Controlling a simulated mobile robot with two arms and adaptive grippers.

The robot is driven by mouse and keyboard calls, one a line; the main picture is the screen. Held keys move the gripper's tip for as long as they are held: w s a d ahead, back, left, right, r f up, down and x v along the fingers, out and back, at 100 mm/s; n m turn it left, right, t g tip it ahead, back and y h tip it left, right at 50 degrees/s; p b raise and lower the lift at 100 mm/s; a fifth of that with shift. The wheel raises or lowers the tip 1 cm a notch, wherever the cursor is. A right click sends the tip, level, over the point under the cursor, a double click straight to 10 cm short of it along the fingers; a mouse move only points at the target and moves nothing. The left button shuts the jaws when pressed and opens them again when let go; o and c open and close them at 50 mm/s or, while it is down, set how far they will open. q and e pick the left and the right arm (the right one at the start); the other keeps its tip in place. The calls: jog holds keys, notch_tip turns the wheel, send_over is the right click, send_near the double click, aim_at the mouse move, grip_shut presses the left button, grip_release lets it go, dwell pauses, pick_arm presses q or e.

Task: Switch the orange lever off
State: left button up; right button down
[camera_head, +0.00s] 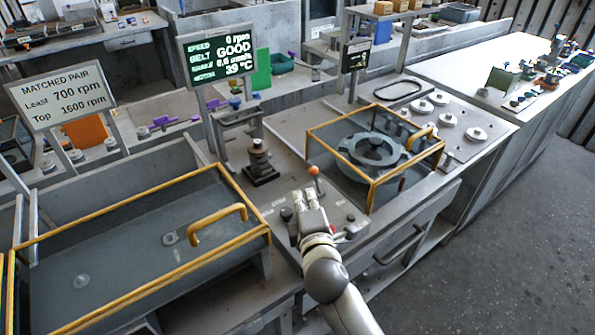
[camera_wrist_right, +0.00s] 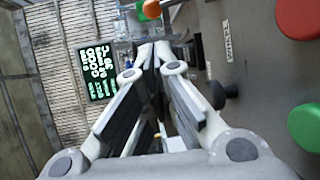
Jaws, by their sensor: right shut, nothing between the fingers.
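The orange lever (camera_head: 314,171) has an orange ball on a thin stem and stands nearly upright on the grey control panel between two yellow-framed bays. Its orange ball (camera_wrist_right: 151,8) also shows at the top edge of the right wrist view, just beyond the fingertips. My right gripper (camera_head: 304,194) is low over the panel, just left of the lever's stem. In the right wrist view its fingers (camera_wrist_right: 153,50) meet at the tips, with nothing between them. I cannot tell whether the fingers touch the lever. The lever's base is partly hidden. My left gripper is not in view.
A yellow-framed guard (camera_head: 375,184) surrounds the round blower housing (camera_head: 372,150) right of the lever. A screen (camera_head: 217,54) reads speed 0 rpm and belt GOOD. A red button (camera_wrist_right: 300,16), a green button (camera_wrist_right: 306,126) and a black knob (camera_wrist_right: 222,94) are close to the gripper.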

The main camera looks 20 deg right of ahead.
aim_at(317, 182)
jog(key=shift+s+r, duration=0.15)
jog(key=shift+w, duration=0.25)
jog(key=p+x, duration=0.1)
jog(key=x, duration=0.7)
jog(key=shift+w, duration=0.45)
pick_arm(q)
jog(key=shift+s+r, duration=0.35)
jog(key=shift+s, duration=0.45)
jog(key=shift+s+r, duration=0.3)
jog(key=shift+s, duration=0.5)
pick_arm(e)
jog(key=shift+w+f, duration=0.25)
jog(key=shift+w, duration=0.05)
jog(key=shift+d, duration=0.1)
